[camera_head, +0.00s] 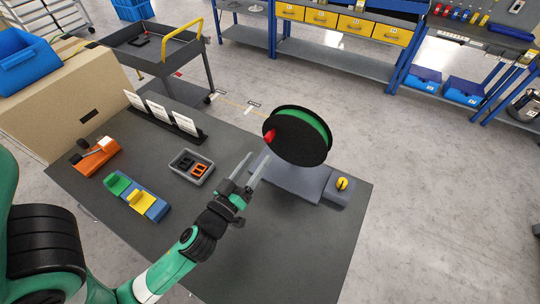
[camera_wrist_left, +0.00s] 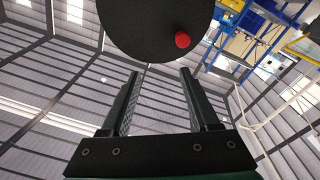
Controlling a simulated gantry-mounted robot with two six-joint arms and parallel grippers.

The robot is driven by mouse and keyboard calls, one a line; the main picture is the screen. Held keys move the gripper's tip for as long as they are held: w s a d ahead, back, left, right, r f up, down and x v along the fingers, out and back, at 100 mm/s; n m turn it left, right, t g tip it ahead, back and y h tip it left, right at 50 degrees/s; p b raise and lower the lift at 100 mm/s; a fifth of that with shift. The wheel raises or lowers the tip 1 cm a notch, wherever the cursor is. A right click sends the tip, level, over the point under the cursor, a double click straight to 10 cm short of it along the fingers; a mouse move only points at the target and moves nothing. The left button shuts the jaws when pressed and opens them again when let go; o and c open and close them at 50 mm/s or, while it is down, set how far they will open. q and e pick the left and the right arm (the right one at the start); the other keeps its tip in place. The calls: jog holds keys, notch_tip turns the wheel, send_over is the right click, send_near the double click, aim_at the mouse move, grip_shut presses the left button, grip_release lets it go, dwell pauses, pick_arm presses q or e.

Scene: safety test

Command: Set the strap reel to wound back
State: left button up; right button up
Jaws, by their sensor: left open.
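The strap reel (camera_head: 297,137) is a large black disc with green strap at its rim. It stands upright on a grey base (camera_head: 292,180) on the table. A red knob (camera_head: 269,136) sticks out near the left edge of its face. The reel's face (camera_wrist_left: 155,25) and red knob (camera_wrist_left: 182,40) also show in the left wrist view. A yellow part (camera_head: 342,183) sits on a grey block at the base's right. My left gripper (camera_head: 250,168) is open and empty, below and left of the knob, apart from the reel. My right gripper is out of view.
The table (camera_head: 290,245) also holds a grey tray (camera_head: 192,167) with small black and orange parts, a blue fixture (camera_head: 143,200) with green and yellow pieces, an orange device (camera_head: 97,158) and white cards (camera_head: 160,115). The table front is clear.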

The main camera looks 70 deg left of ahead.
aim_at(267, 140)
pick_arm(q)
notch_tip(267, 140, down, 3)
jog(key=s+a+g, duration=0.1)
jog(key=s+a, duration=0.1)
jog(key=p+x, duration=0.4)
jog(key=x, duration=0.6)
jog(key=shift+w+a, duration=0.1)
jog(key=shift+w, duration=0.3)
jog(key=shift+w+a, duration=0.2)
jog(key=shift+w, duration=0.05)
jog(key=shift+f, duration=0.1)
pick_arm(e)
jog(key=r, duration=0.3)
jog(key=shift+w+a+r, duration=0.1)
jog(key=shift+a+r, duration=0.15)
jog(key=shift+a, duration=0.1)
pick_arm(q)
jog(key=shift+c, duration=0.2)
grip_shut()
